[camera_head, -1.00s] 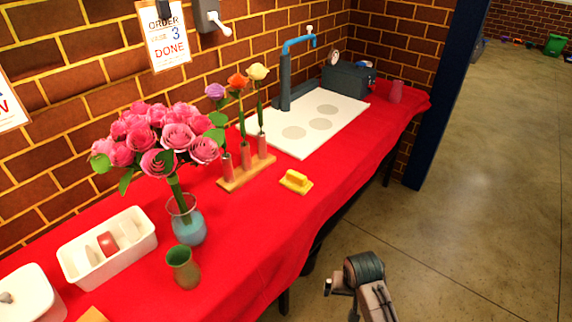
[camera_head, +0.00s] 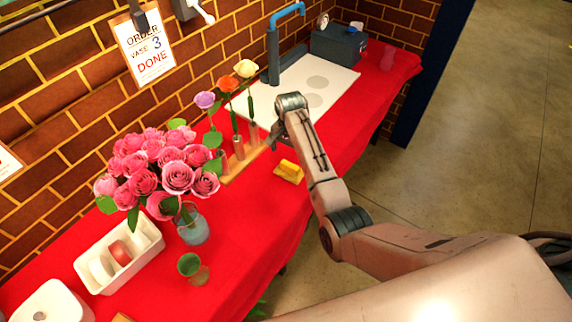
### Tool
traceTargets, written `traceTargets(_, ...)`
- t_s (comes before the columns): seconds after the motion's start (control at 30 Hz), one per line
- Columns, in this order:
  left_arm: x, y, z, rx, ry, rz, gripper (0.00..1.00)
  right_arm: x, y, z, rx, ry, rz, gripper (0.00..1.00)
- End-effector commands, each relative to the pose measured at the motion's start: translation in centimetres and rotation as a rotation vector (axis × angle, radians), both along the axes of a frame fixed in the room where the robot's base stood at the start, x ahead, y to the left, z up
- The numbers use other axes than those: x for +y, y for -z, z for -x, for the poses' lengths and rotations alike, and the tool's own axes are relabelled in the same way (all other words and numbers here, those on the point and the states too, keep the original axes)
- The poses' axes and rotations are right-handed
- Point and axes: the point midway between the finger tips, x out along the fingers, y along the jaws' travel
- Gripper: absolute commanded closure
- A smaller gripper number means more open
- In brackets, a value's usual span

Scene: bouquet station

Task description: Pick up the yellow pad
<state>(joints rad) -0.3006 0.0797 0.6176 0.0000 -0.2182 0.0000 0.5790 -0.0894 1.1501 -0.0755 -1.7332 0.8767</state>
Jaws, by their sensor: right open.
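The yellow pad (camera_head: 289,171) lies on the red cloth of the table, right of the flower stand and just left of my right forearm. My right gripper (camera_head: 271,138) hangs over the table beyond the pad, between the flower stand and the white board. It is apart from the pad and open; its fingers are small and partly hidden by the wrist. Nothing shows between them. My left gripper is not in view.
A wooden stand (camera_head: 238,167) with several single flowers is close left of the gripper. A glass vase of pink roses (camera_head: 194,230), a green cup (camera_head: 190,265) and a white tray (camera_head: 93,281) stand nearer. A white board (camera_head: 336,84) lies behind.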

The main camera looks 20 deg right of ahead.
Motion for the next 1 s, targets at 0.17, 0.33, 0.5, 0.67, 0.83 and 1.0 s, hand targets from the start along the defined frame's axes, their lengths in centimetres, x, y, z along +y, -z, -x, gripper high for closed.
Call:
traceTargets(0.17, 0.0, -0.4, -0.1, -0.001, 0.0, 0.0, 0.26, 0.0, 1.7, 0.0, -0.001, 0.0, 0.0, 0.0)
traceTargets(0.33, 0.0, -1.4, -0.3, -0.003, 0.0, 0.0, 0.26, -0.1, 3.1, 0.1, 0.001, -0.001, 0.001, 0.0)
traceTargets(0.5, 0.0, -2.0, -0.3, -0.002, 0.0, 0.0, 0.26, -0.2, 5.6, 0.2, 0.0, -0.001, 0.0, 0.0)
traceTargets(0.67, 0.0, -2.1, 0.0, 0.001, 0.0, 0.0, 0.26, -0.2, 6.9, 0.2, -0.001, -0.001, 0.0, 0.0)
traceTargets(0.83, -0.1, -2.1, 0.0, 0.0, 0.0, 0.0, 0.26, -0.2, 7.0, 0.2, -0.003, -0.001, 0.0, 0.0)
traceTargets(1.0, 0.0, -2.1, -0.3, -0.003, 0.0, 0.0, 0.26, -0.2, 7.0, 0.2, -0.003, -0.001, 0.0, 0.22)
